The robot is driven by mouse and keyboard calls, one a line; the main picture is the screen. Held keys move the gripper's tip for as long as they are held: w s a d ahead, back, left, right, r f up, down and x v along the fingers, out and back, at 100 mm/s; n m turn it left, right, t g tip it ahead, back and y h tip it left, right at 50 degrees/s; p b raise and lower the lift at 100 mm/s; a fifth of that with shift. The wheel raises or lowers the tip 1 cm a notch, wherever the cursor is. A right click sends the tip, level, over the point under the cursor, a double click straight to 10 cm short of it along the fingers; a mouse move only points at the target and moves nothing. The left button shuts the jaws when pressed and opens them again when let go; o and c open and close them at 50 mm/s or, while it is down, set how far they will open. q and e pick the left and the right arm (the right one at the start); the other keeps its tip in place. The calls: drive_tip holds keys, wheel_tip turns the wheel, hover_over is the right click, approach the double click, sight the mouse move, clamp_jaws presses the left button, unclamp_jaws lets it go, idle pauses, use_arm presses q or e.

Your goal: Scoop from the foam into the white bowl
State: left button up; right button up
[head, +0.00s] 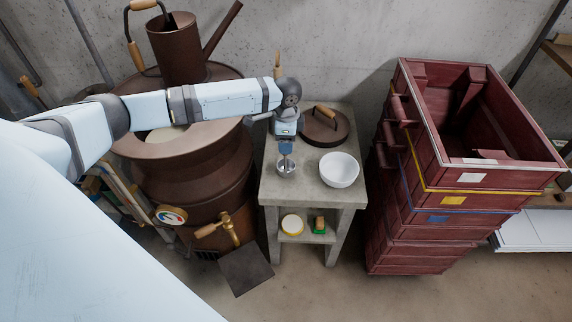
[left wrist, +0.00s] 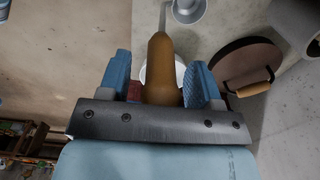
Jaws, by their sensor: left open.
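My left gripper (head: 286,147) points down over the stone table, just above a small metal cup (head: 286,169). In the left wrist view, its blue fingers (left wrist: 162,85) are open on both sides of a wooden handle (left wrist: 162,70). The handle looks closer to the right finger; I cannot tell whether they touch. A metal cup (left wrist: 188,9) shows above it there. The white bowl (head: 340,169) stands on the table to the right of the gripper. Pale foam (head: 167,135) shows in the brown vat (head: 190,150), partly hidden by my left arm. My right gripper is out of view.
A round brown lid (head: 325,127) with a wooden handle lies behind the bowl on the stone table (head: 310,190). Stacked red crates (head: 455,200) stand close on the right.

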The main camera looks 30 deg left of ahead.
use_arm(q)
drive_tip(key=shift+f, duration=0.2)
drive_tip(key=c, duration=1.1)
drive_tip(key=shift+r, duration=0.2)
